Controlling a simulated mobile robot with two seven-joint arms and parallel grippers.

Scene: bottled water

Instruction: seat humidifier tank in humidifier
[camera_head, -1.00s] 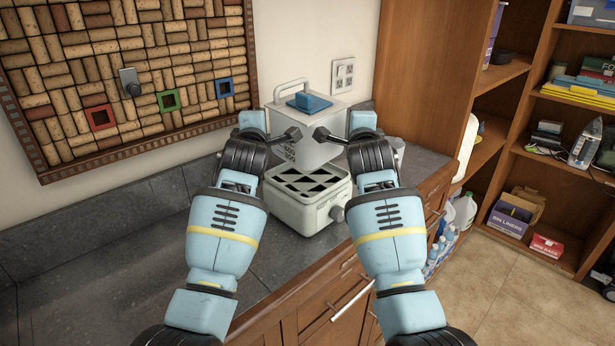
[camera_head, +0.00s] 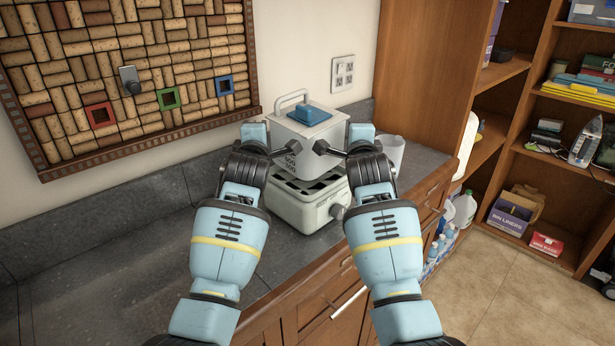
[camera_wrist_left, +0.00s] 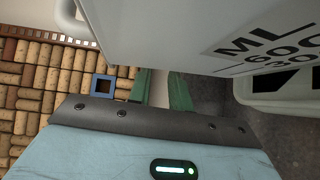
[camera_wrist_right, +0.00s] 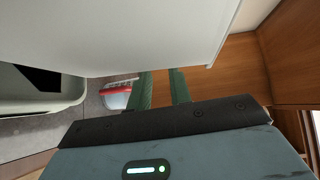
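The humidifier tank (camera_head: 311,132) is a white box with a top handle, a blue cap and ML markings on its front. It is upright, directly above the pale humidifier base (camera_head: 298,210), which stands on the counter. The tank's underside hides much of the base's dark slotted top; I cannot tell whether they touch. My left gripper (camera_head: 283,144) is at the tank's left side and my right gripper (camera_head: 327,148) at its right side, with the tank between them. In both wrist views a narrow gap shows between the green finger pads, and the tank hides the fingertips.
A cork board (camera_head: 130,75) hangs on the wall to the left. The grey counter (camera_head: 120,235) is clear on the left. Shelves (camera_head: 545,150) stand at the right.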

